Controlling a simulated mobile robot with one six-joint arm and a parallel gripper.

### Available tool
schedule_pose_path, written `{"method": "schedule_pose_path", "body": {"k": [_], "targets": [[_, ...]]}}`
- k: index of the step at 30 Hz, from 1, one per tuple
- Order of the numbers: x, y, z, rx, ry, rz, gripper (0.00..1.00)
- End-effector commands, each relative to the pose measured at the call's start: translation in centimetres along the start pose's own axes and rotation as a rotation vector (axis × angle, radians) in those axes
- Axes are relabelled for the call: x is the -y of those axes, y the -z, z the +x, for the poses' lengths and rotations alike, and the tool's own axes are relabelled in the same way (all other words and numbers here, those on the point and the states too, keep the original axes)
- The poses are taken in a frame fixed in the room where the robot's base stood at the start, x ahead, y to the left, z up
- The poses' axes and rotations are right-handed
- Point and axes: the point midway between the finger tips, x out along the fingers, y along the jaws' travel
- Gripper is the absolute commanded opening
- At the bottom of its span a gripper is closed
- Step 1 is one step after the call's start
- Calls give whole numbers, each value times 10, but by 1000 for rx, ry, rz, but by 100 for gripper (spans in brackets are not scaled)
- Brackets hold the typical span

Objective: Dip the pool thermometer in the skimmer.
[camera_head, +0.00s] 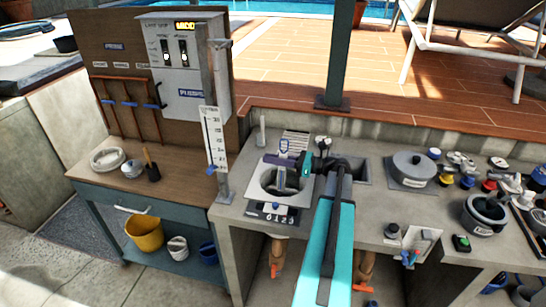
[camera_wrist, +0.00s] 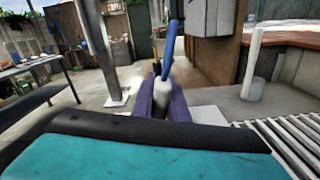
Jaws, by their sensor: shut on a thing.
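The pool thermometer (camera_head: 281,178) has a blue loop on top and a pale body below. My gripper (camera_head: 286,161) is shut on it and holds it upright. In the wrist view, the thermometer (camera_wrist: 162,93) stands between the two purple fingers of my gripper (camera_wrist: 165,103), its blue top rising above them. The skimmer (camera_head: 262,183) is a round opening in the grey counter, and the thermometer's body shows within its outline. I cannot tell how deep the lower end is, or whether it touches water.
A plate marked with digits (camera_head: 277,216) lies at the skimmer's front edge. A grey post with a white scale (camera_head: 213,140) stands to the left. A round grey lid (camera_head: 414,166) and several small items lie to the right. A slatted grate (camera_wrist: 290,140) shows in the wrist view.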

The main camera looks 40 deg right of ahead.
Motion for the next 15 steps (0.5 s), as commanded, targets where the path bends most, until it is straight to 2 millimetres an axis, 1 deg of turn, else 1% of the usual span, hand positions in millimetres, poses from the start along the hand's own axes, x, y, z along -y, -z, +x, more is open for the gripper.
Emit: {"method": "schedule_pose_path", "body": {"k": [15], "targets": [[0,25,0,0,-1,1,0]]}}
